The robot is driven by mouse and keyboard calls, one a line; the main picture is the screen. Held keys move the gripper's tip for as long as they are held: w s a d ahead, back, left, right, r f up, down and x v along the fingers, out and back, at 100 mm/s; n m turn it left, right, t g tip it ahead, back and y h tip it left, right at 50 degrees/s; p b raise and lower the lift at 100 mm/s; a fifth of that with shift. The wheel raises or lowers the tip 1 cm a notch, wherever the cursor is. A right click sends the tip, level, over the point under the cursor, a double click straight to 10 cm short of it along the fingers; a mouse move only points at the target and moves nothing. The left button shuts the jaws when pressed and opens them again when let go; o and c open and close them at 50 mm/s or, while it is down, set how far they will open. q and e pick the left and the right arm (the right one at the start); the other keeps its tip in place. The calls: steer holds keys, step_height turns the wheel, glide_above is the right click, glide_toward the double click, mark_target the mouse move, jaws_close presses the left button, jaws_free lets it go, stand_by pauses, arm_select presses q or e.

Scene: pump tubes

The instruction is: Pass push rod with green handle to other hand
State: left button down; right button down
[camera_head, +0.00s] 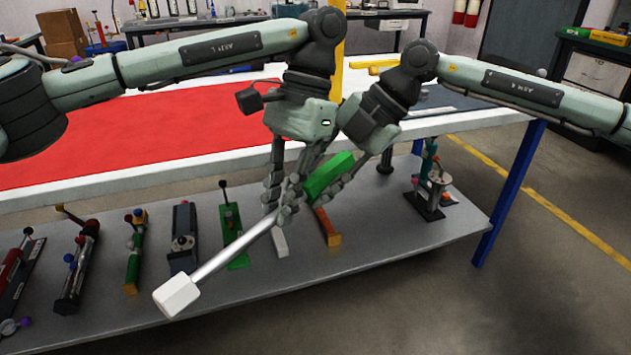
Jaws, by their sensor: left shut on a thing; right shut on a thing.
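The push rod has a green handle (330,176), a silver shaft (236,252) and a white block-shaped end (176,296). It is held tilted, with the handle at the upper right and the white end at the lower left. My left gripper (279,208) is shut on the rod's shaft just below the handle. My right gripper (326,193) is shut on the rod around the green handle. The fingers of both grippers are close together and partly hide the handle's lower end and the top of the shaft.
A white-edged table with a red mat (150,135) lies behind the arms. A grey lower shelf (375,245) holds several pump-like devices in a row, below the rod. A blue table leg (508,195) stands at the right, with open floor beyond.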

arm_select(q)
steer(key=c, duration=1.4)
jaws_free()
steer(key=shift+d, duration=0.1)
steer(key=shift+c, duration=0.2)
